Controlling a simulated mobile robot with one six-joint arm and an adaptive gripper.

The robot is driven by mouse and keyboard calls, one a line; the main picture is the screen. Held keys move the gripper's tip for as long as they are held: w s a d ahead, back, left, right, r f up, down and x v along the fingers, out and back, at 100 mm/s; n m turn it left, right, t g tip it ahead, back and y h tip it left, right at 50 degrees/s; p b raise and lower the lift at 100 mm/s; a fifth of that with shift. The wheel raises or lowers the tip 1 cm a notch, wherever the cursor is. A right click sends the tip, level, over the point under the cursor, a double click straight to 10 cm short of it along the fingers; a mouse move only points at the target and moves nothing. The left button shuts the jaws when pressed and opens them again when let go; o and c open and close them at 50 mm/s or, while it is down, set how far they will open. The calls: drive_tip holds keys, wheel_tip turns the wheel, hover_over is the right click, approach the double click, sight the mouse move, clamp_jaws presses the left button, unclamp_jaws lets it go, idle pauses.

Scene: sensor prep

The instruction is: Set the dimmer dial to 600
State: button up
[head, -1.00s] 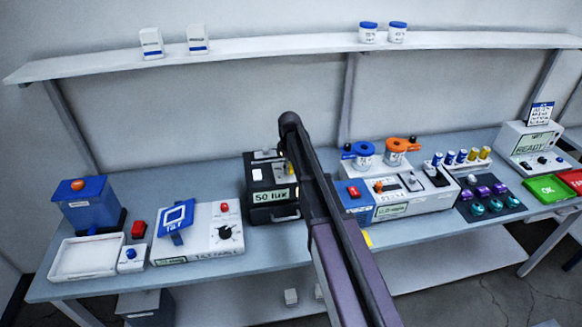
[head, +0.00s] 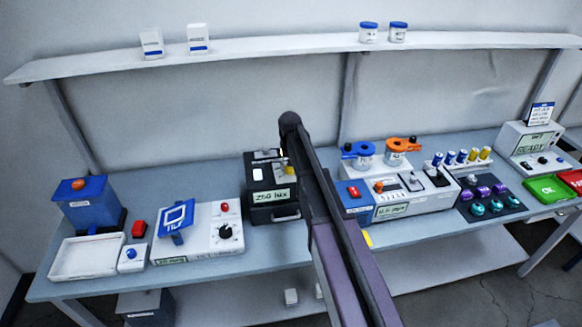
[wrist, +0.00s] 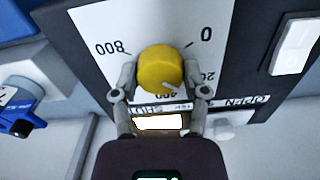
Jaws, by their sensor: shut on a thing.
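The dimmer dial is a round yellow knob (wrist: 160,70) on a white scale plate (wrist: 103,22) in the wrist view. Marks 800, 0, part of 200 and part of 400 show; 600 is hidden. The knob's white pointer line points to the lower right, between 200 and 400. My gripper (wrist: 160,74) is shut on the knob, one finger on each side. In the head view the dark light box (head: 262,160) carries the dial, and its display (head: 271,196) reads about 250 lux.
A white rocker switch (wrist: 294,46) sits right of the dial in the wrist view. In the head view a tilt-table unit (head: 205,232) stands left of the box, and a white-and-blue device (head: 400,195) stands to its right.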

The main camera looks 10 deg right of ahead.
drive_tip(key=m, duration=0.5)
drive_tip(key=shift+w+m, duration=0.1)
drive_tip(key=shift+m, duration=0.2)
drive_tip(key=m, duration=1)
drive_tip(key=shift+m, duration=0.4)
drive_tip(key=m, duration=0.4)
drive_tip(key=shift+m, duration=0.4)
drive_tip(key=o, duration=1.2)
drive_tip(key=shift+d, duration=0.1)
drive_tip(key=shift+c, duration=0.2)
